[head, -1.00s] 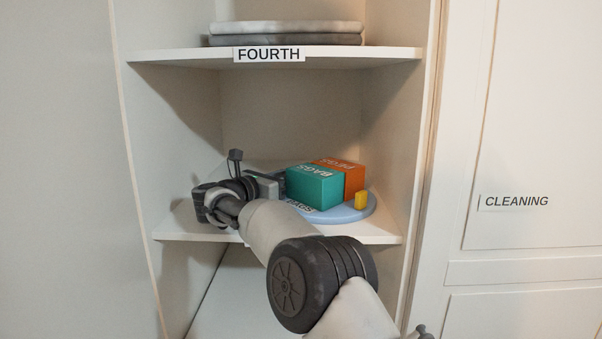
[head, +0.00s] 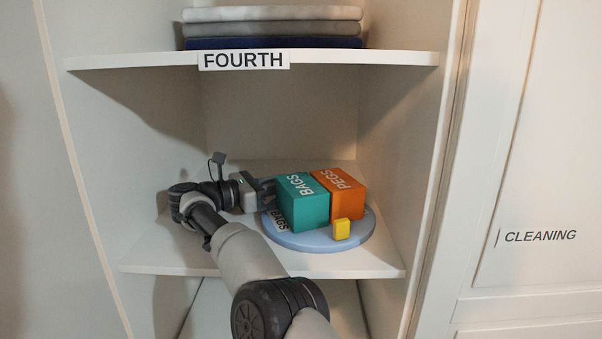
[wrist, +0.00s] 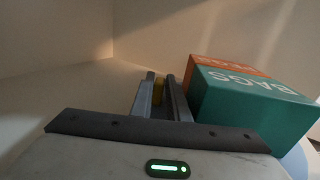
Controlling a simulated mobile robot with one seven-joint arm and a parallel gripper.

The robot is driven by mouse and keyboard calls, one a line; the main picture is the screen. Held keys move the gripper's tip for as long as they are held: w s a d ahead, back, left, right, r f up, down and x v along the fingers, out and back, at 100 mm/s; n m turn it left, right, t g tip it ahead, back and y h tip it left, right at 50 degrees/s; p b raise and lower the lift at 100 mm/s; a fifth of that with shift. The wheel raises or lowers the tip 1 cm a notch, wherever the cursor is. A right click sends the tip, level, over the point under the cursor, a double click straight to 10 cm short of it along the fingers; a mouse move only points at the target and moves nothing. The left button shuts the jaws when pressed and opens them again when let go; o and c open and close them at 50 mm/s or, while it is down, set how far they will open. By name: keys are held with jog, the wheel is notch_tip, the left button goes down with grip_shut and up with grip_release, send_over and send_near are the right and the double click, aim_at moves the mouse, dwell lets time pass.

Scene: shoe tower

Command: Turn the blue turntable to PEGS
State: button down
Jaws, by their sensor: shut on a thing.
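The blue turntable (head: 305,243) sits on the shelf below the FOURTH label. It bears a teal BAGS box (head: 302,207) on the left and an orange PEGS box (head: 342,198) on the right. My gripper (head: 268,187) is at the turntable's back left, beside the teal box. In the wrist view, my gripper (wrist: 159,88) is shut on a second yellow knob (wrist: 158,91), which the head view hides.
The shelf (head: 160,256) has side walls close to my arm on the left. Folded cloths (head: 272,29) lie on the FOURTH shelf (head: 380,58) above. A door labelled CLEANING (head: 540,237) is at the right. The shelf's front left is clear.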

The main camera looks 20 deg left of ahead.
jog(key=shift+w+d+r, duration=0.1)
jog(key=shift+w+r, duration=0.15)
jog(key=shift+r, duration=0.1)
jog(key=c, duration=2.1)
grip_release()
jog(key=o, duration=0.3)
jog(key=shift+w+f, duration=0.1)
jog(key=shift+f, duration=0.05)
jog(key=shift+o, duration=0.2)
notch_tip(320, 180, up, 10)
jog(key=p, duration=0.9)
jog(key=shift+c, duration=0.4)
